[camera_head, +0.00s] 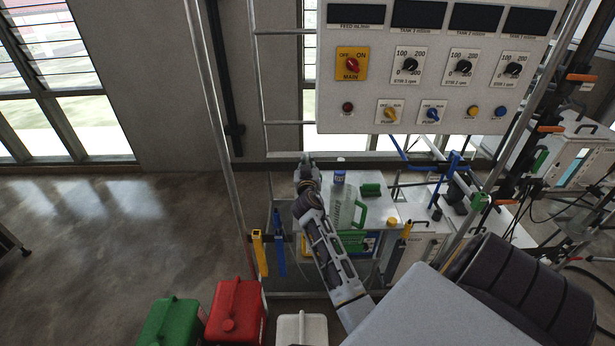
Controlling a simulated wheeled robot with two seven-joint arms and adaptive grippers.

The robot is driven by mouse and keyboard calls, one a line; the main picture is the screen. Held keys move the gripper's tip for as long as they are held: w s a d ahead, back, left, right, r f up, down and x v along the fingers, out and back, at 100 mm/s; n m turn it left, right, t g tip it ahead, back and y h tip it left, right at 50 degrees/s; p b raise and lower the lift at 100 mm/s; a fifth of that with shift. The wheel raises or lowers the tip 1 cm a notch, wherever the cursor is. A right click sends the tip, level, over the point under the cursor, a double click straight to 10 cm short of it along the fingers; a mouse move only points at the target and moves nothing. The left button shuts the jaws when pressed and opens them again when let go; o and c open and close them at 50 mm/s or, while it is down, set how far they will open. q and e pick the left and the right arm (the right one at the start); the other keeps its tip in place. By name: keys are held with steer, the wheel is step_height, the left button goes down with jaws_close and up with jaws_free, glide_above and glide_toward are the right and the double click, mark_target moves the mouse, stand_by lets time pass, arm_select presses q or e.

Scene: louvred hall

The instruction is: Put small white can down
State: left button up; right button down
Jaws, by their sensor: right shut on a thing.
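My right gripper (305,164) is at the far end of my right arm, near the back left of the white bench. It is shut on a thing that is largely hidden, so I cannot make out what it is. A white can (302,329) stands low in front of the bench, cut off by the bottom edge and apart from the gripper. I cannot tell whether it is the small white can. My left gripper is not in view.
A red can (235,312) and a green can (170,322) stand at the bottom left. The bench (392,208) bears a clear bottle (342,206), a blue-labelled jar (339,177) and a green block (371,190). A control panel (430,105) hangs behind.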

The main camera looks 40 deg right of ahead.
steer(key=shift+f, duration=0.75)
steer(key=shift+f+b, duration=0.35)
steer(key=shift+f, duration=1.4)
steer(key=c, duration=1.9)
jaws_free()
steer(key=shift+f, duration=0.25)
steer(key=o, duration=0.4)
steer(key=shift+r, duration=0.15)
